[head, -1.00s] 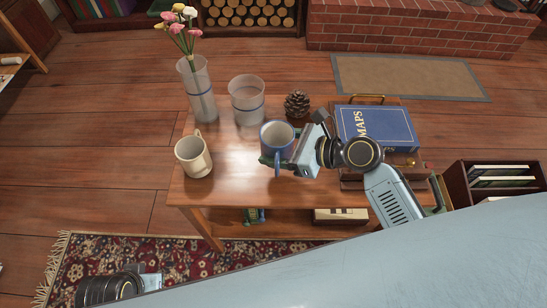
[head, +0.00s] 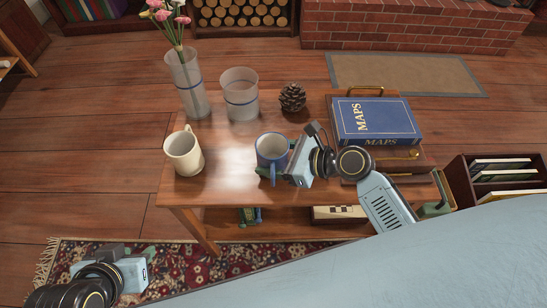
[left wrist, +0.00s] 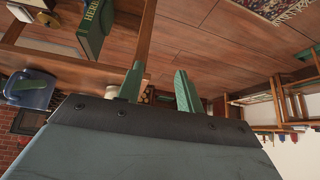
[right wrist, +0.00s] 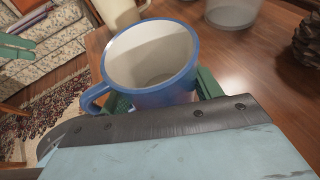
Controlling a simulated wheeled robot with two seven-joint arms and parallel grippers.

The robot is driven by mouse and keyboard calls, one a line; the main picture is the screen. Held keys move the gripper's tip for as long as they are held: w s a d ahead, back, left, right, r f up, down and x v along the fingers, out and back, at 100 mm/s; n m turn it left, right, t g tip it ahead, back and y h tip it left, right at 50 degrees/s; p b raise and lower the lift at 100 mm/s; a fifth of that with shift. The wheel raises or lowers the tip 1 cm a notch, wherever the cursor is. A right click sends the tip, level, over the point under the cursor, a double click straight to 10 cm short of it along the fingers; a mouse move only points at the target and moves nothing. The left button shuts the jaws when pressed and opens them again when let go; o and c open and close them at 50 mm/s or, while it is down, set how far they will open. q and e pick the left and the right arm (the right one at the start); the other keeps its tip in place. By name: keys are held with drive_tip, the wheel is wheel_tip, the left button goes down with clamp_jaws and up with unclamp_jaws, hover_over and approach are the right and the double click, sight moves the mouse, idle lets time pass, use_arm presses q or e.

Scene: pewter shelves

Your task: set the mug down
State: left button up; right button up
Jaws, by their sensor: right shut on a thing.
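A blue mug (head: 271,151) with a pale inside is upright at the front middle of the wooden table (head: 235,187). Its handle points toward the table's front edge. My right gripper (head: 277,160) comes from the right and is shut on the mug, with green fingers on either side of its body in the right wrist view (right wrist: 165,98). I cannot tell whether the mug's base touches the tabletop. My left gripper (head: 135,265) is low at the left, over the rug; its two fingers are apart and empty in the left wrist view (left wrist: 158,85).
A cream mug (head: 184,153) stands left of the blue mug. Behind are a vase with flowers (head: 185,85), a clear tumbler (head: 240,95) and a pinecone (head: 292,97). A blue maps book (head: 375,120) lies at the right. Bare tabletop shows between the two mugs.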

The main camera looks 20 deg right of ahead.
sight(287, 158)
drive_tip(key=shift+f, duration=0.1)
drive_tip(key=o, duration=1.2)
use_arm(q)
drive_tip(key=s+a+f+g+p, duration=0.1)
drive_tip(key=s+a+g, duration=0.15)
drive_tip(key=s, duration=0.25)
use_arm(e)
drive_tip(key=v, duration=0.3)
drive_tip(key=shift+s+d+r, duration=0.1)
drive_tip(key=shift+d+r, duration=0.05)
drive_tip(key=shift+r, duration=0.05)
use_arm(q)
wheel_tip(287, 158, down, 8)
drive_tip(key=w+a+g+y+p, duration=0.1)
drive_tip(key=p, duration=0.2)
drive_tip(key=shift+w+a+r, duration=0.15)
drive_tip(key=shift+w+r, duration=0.05)
use_arm(e)
drive_tip(key=v, duration=0.8)
drive_tip(key=shift+s+d+r, duration=0.1)
drive_tip(key=shift+s+d, duration=0.1)
drive_tip(key=shift+d, duration=0.05)
